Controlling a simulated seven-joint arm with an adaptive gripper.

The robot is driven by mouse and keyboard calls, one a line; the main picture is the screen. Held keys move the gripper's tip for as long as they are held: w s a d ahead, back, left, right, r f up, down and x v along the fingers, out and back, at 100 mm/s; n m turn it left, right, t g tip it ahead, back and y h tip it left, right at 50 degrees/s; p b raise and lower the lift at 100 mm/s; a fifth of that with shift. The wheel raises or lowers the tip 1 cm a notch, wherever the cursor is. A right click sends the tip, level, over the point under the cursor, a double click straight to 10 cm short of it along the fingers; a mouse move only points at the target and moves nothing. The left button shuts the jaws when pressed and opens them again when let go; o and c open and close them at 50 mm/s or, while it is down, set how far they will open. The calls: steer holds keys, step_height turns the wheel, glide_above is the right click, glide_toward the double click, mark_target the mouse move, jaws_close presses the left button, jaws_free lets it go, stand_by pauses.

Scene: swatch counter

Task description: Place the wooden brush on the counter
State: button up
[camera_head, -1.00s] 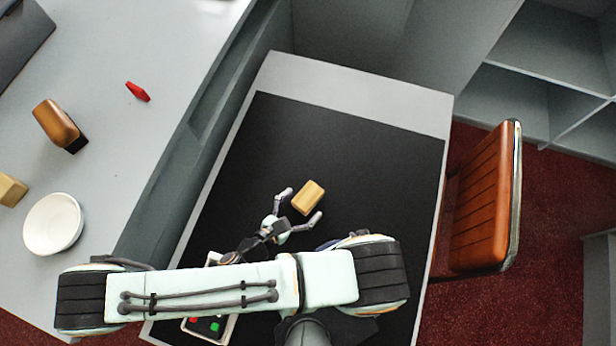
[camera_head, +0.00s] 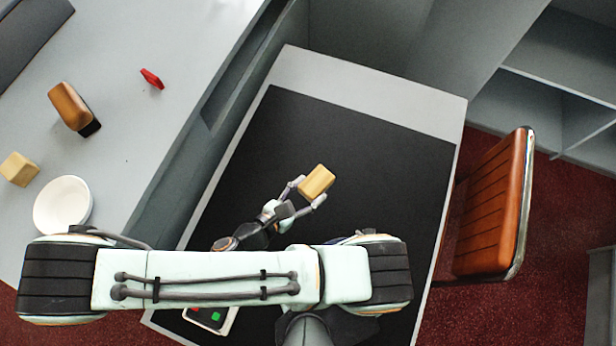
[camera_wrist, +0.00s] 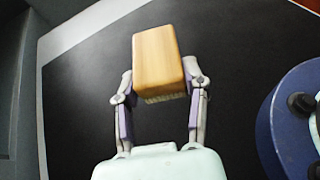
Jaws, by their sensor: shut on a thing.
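The wooden brush (camera_head: 317,181) is a light-wood block. Pale bristles show along its lower edge in the wrist view (camera_wrist: 160,60). My gripper (camera_head: 309,192) is shut on it, one finger on each side; the wrist view also shows this grip (camera_wrist: 160,82). The brush is over the black mat (camera_head: 380,165); I cannot tell whether it touches the mat. The grey counter (camera_head: 150,130) is to the left, across a gap from the mat's table.
On the counter are a brown brush with dark bristles (camera_head: 71,106), a pale wooden block (camera_head: 19,169), a white bowl (camera_head: 62,203) and a small red item (camera_head: 152,78). A blue round object (camera_wrist: 290,125) is at the right in the wrist view. An orange chair (camera_head: 493,205) stands right.

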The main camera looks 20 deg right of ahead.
step_height(320, 180, up, 4)
steer(key=shift+f, duration=0.2)
steer(key=w+a+r, duration=0.4)
steer(key=w+r, duration=0.4)
steer(key=w, duration=0.2)
steer(key=w+d+r+n+t+y, duration=0.2)
steer(key=w+d+r+n+t, duration=0.1)
steer(key=w+r, duration=0.8)
steer(key=n+t+y, duration=0.5)
steer(key=n+y, duration=0.5)
glide_above(177, 47)
step_height(177, 47, down, 8)
steer(key=shift+f, duration=1.85)
steer(key=shift+f, duration=0.1)
